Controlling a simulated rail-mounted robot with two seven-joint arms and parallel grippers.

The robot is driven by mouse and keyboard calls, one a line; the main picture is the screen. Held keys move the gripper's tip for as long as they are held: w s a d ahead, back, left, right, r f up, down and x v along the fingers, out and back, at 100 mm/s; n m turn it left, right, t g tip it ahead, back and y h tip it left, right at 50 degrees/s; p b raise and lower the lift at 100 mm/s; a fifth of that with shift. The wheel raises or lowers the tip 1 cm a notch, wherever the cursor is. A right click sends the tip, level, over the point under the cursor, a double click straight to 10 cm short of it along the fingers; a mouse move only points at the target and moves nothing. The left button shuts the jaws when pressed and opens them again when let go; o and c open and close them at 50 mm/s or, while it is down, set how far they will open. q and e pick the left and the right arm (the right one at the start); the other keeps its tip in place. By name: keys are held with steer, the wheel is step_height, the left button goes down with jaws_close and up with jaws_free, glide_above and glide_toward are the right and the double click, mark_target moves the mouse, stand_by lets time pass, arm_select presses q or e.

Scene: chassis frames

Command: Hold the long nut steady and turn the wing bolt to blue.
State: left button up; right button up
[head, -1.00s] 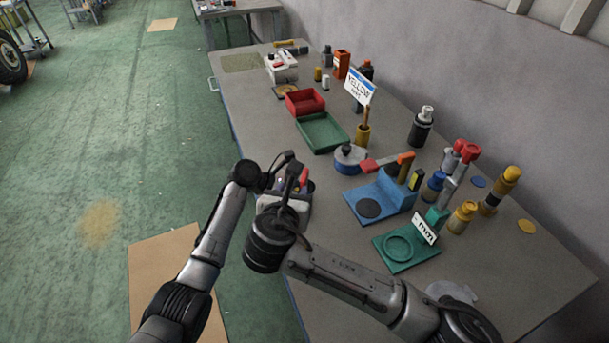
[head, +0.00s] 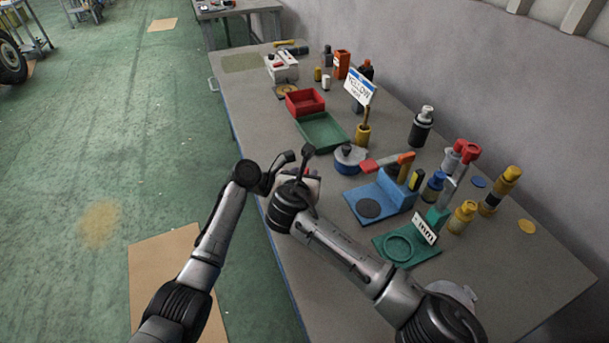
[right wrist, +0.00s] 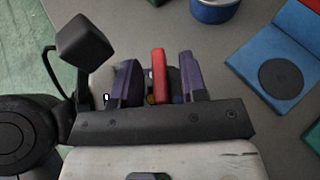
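A red upright piece (right wrist: 158,75), which looks like a wing of the wing bolt, stands between the two purple fingers of my right gripper (right wrist: 160,80) in the right wrist view. Gaps show on both sides of it, so the fingers are apart around it, not pressed on it. Small yellow and blue patches show at its foot. A pale block (head: 314,188) is under my right gripper in the head view, mostly covered. My left gripper's fingers are hidden beside the block; only its wrist and a dark camera stalk show. I cannot make out the long nut.
A blue stand (head: 400,197) with a dark disc and a green stand (head: 420,252) are to the right. A round blue tin (head: 350,160), a green tray (head: 322,130) and a red bin (head: 304,102) lie beyond. The bench's front edge is close.

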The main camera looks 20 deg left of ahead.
steer(key=shift+w+f, duration=0.1)
steer(key=shift+w, duration=0.2)
steer(key=shift+c, duration=0.2)
jaws_close()
